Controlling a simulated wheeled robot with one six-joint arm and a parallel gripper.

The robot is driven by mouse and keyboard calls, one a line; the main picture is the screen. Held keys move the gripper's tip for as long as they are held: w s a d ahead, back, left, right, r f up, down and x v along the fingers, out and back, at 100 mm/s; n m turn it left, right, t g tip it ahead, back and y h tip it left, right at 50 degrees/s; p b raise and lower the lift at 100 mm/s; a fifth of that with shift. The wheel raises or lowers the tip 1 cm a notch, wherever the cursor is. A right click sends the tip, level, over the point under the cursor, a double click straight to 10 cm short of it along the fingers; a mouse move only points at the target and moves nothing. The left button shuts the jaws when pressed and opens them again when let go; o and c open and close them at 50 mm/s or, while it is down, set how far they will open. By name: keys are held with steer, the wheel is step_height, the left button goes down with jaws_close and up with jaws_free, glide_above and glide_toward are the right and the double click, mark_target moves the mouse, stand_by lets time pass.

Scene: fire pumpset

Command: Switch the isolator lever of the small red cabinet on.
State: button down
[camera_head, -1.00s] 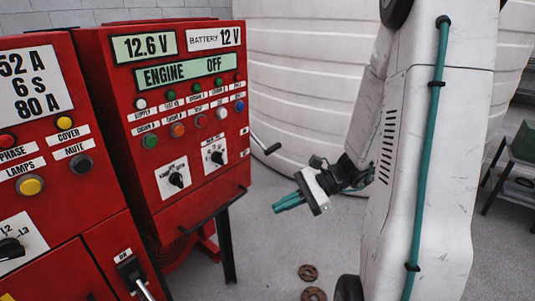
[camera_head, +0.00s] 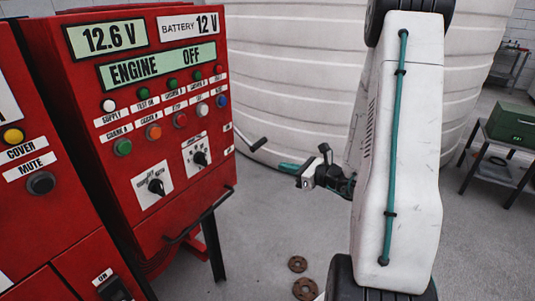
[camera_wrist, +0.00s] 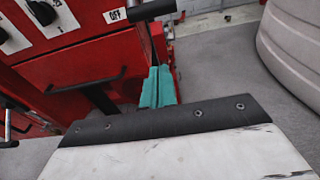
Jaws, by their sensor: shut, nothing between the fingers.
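The small red cabinet (camera_head: 85,150) with the "ENGINE OFF" display stands at left in the head view. A lever with a black grip (camera_head: 258,145) sticks out from its right side, slanting down and outward. Two small labels are beside it, too small to read there. In the wrist view, the black grip (camera_wrist: 150,10) crosses the top beside a white "OFF" label (camera_wrist: 117,15). My gripper (camera_head: 288,167) has teal fingers, shut and empty, just below and right of the lever in the head view. The shut fingers (camera_wrist: 158,87) point toward the lever's area; contact cannot be told.
Another red cabinet (camera_head: 35,225) stands at far left with an "ON" switch. A black bar handle (camera_head: 200,215) juts from the small cabinet's front. A large white tank (camera_head: 300,80) stands behind. Rusty rings (camera_head: 298,264) lie on the floor. A green box (camera_head: 513,122) sits on a stand.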

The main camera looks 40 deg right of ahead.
steer(key=x, duration=1)
steer(key=r, duration=0.4)
steer(key=shift+s+d, duration=0.2)
steer(key=shift+s, duration=0.2)
